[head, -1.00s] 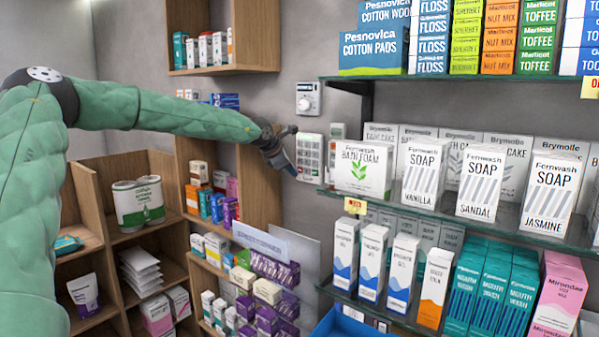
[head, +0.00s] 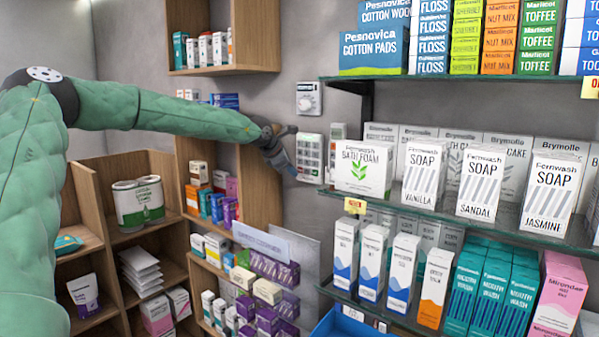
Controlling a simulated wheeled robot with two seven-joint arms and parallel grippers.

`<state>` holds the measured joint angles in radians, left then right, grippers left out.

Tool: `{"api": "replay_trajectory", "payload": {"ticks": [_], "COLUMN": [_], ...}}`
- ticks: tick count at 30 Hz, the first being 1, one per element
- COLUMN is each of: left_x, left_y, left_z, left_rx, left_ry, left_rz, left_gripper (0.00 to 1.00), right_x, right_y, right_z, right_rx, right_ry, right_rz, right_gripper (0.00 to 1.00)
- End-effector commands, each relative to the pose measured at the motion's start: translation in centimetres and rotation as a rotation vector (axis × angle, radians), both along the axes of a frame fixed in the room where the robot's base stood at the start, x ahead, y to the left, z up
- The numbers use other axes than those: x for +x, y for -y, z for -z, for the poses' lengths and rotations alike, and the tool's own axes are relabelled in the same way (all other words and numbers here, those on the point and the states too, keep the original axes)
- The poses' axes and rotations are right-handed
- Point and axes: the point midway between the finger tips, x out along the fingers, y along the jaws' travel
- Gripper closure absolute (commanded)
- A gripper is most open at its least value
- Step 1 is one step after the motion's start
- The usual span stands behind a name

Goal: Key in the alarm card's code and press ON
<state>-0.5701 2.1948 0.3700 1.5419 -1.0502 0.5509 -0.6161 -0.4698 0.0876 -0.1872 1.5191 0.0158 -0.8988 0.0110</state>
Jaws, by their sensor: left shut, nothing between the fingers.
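The alarm keypad (head: 309,157) is a pale wall panel with rows of small keys, in the middle of the head view. My left gripper (head: 291,172) is shut and empty, with its tips at the keypad's lower left edge. I cannot tell whether the tips touch a key. The arm covers nothing of the panel but a little of its left side. The keys' digits are too small to read. I cannot make out the alarm card. My right gripper is not in view.
A dial box (head: 308,98) is on the wall above the keypad. A glass shelf (head: 400,208) with soap and bath foam boxes juts out close to the keypad's right. Wooden shelves (head: 262,190) with small boxes stand left, below my arm.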

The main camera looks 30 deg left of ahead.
Motion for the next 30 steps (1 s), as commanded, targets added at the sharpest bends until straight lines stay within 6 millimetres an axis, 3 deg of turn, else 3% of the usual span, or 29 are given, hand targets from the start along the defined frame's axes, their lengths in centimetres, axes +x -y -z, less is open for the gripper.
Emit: {"api": "replay_trajectory", "payload": {"ticks": [30], "left_x": [0.84], "left_y": [0.09], "left_z": [-0.04], "left_rx": [0.000], "left_ry": [0.000], "left_rz": [0.000], "left_gripper": [1.00], "right_x": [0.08], "right_y": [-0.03], "right_z": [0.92], "right_rx": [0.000], "right_ry": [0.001], "right_rz": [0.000], "right_gripper": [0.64]}}
